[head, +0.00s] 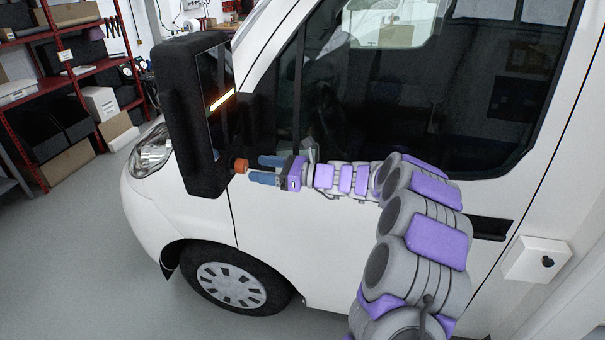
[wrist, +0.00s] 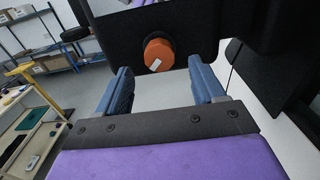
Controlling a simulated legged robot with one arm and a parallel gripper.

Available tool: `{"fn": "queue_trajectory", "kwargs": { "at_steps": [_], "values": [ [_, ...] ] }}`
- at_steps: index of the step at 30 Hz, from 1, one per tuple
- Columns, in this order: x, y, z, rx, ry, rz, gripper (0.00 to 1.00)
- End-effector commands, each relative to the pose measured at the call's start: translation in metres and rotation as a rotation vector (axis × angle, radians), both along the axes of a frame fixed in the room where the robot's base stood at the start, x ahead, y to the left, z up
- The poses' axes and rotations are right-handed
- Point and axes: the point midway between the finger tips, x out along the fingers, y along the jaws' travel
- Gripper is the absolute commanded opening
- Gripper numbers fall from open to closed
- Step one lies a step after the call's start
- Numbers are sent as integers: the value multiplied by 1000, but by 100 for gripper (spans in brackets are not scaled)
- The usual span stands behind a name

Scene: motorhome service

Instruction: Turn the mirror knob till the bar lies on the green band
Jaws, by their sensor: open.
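The orange mirror knob (head: 241,166) sticks out of the lower inner side of the black mirror housing (head: 184,110) on the white van. In the wrist view the knob (wrist: 158,55) is ahead of my fingers, with a pale mark on its face. A bright yellow-orange bar (head: 222,100) lies slanted across the mirror glass (head: 218,90). I cannot make out a green band. My gripper (head: 256,170) is open, its two blue fingers pointing at the knob. In the wrist view my gripper (wrist: 158,75) is empty, the knob framed between the fingers and apart from them.
The van door and window (head: 420,100) stand close beside my arm. A white box with a dark knob (head: 535,260) is at the lower right. Red shelves (head: 75,75) with boxes stand at the left. Open floor (head: 90,250) lies left of the van.

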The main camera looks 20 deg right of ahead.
Motion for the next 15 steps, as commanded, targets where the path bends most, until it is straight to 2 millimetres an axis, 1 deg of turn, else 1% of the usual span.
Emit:
{"fn": "queue_trajectory", "kwargs": {
  "at_steps": [1, 3, 9, 12, 15],
  "values": [
    [-6, -12, 1, 1, -1, -6, 69],
    [-15, -25, 0, 0, 0, -8, 69],
    [-41, -61, -1, 1, 2, -5, 69],
    [-51, -77, -2, 2, 2, -5, 69],
    [-60, -88, -2, 0, 4, -4, 69]
  ]
}}
